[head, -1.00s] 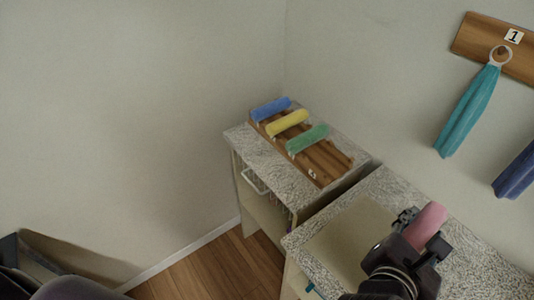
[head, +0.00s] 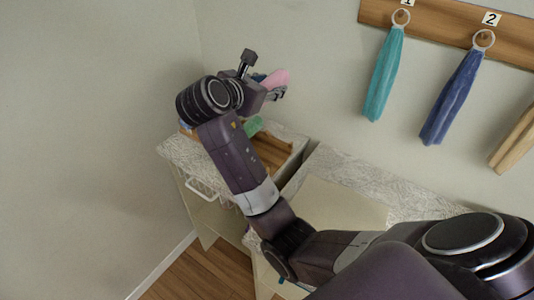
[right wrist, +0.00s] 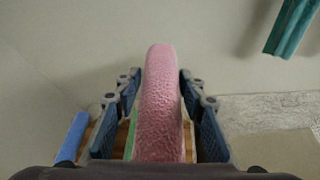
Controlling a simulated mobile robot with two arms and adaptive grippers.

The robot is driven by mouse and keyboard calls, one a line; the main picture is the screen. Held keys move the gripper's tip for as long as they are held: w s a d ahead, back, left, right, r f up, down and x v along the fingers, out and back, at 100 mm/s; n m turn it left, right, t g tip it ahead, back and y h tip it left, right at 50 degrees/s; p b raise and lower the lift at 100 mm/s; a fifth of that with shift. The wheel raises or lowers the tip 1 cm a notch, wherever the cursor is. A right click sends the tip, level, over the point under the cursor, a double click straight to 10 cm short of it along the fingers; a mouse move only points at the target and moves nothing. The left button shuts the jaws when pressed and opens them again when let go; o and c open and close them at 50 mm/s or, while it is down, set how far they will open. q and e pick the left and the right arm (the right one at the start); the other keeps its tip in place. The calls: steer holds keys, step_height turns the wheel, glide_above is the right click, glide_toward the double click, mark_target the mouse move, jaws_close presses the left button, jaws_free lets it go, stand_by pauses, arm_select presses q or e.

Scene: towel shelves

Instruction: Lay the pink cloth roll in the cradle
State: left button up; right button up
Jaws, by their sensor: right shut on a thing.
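My right gripper (head: 268,80) is shut on the pink cloth roll (head: 279,77) and holds it in the air above the back of the left-hand cabinet. In the right wrist view, the pink roll (right wrist: 160,110) stands lengthwise between the two finger pads. The wooden cradle (head: 273,153) lies on the cabinet top, partly hidden by my right arm. A green roll (head: 253,126) lies in it. The right wrist view shows a blue roll (right wrist: 72,136) and a strip of the green roll (right wrist: 130,136) beneath the fingers. My left gripper is not in view.
A second speckled counter (head: 360,175) with a beige panel (head: 335,205) stands to the right, beyond a gap. A teal towel (head: 384,75) and a blue towel (head: 452,97) hang from a numbered wooden rail (head: 445,22). A wall stands close behind the cradle.

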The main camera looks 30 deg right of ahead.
steer(key=shift+x, duration=0.8)
steer(key=shift+w+d, duration=0.25)
steer(key=shift+w, duration=0.05)
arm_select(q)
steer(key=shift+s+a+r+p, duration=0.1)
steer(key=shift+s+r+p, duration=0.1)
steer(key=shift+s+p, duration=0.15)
arm_select(e)
steer(key=shift+f, duration=9.85)
steer(key=shift+f, duration=0.15)
steer(key=shift+f, duration=0.25)
steer(key=o, duration=0.7)
steer(key=shift+f, duration=0.1)
steer(key=o, duration=0.5)
steer(key=shift+c, duration=0.2)
